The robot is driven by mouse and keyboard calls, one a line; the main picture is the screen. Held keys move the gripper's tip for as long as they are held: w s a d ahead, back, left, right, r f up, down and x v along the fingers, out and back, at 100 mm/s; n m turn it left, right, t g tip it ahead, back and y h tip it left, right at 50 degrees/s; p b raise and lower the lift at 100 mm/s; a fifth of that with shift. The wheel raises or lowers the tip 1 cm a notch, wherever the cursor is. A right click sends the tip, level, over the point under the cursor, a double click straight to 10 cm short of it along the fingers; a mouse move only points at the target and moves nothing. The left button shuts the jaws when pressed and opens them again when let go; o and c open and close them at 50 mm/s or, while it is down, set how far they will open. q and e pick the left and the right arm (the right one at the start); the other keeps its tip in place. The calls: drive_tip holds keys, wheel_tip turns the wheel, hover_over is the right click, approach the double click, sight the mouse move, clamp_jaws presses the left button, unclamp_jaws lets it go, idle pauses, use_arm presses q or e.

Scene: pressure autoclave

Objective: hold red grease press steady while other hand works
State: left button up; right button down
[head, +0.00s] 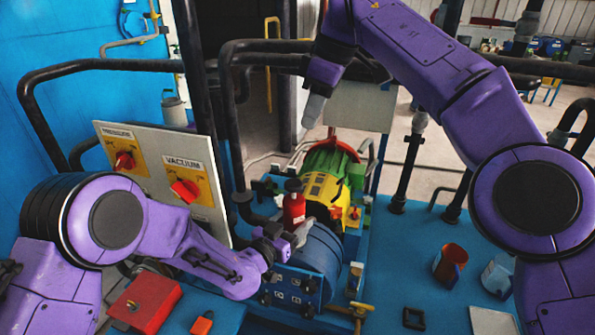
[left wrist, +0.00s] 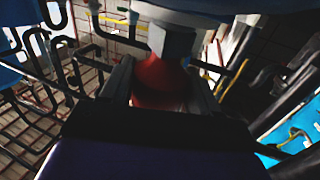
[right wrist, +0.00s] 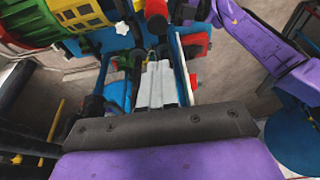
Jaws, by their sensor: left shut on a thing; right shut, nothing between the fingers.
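The red grease press (head: 293,210) stands roughly upright beside the yellow-and-green machine in the head view, with a dark top. My left gripper (head: 298,236) is shut on its lower part from the left. In the left wrist view the red body (left wrist: 160,80) sits between the two grey fingers, and its lower end is hidden. My right gripper (head: 314,108) is above and slightly right of the press, pointing down, apart from it. Its fingers lie together and empty in the right wrist view (right wrist: 156,85).
A panel with pressure and vacuum knobs (head: 150,145) stands at the left. The yellow-green motor (head: 325,185) and blue cylinder (head: 318,258) are close to the press. A red box (head: 145,303) and red cup (head: 450,262) rest on the blue surface, which has free room at right.

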approach(297, 184)
drive_tip(key=x, duration=0.2)
drive_tip(key=a+x, duration=0.1)
drive_tip(key=x, duration=0.2)
drive_tip(key=shift+w+a+f, duration=0.15)
drive_tip(key=shift+w, duration=0.1)
drive_tip(key=shift+f, duration=0.6)
drive_tip(key=shift+f, duration=1.4)
drive_tip(key=shift+r, duration=0.4)
drive_tip(key=w+a+v, duration=0.1)
drive_tip(key=v, duration=1.2)
drive_tip(key=shift+s+r, duration=0.4)
drive_tip(key=shift+r, duration=0.1)
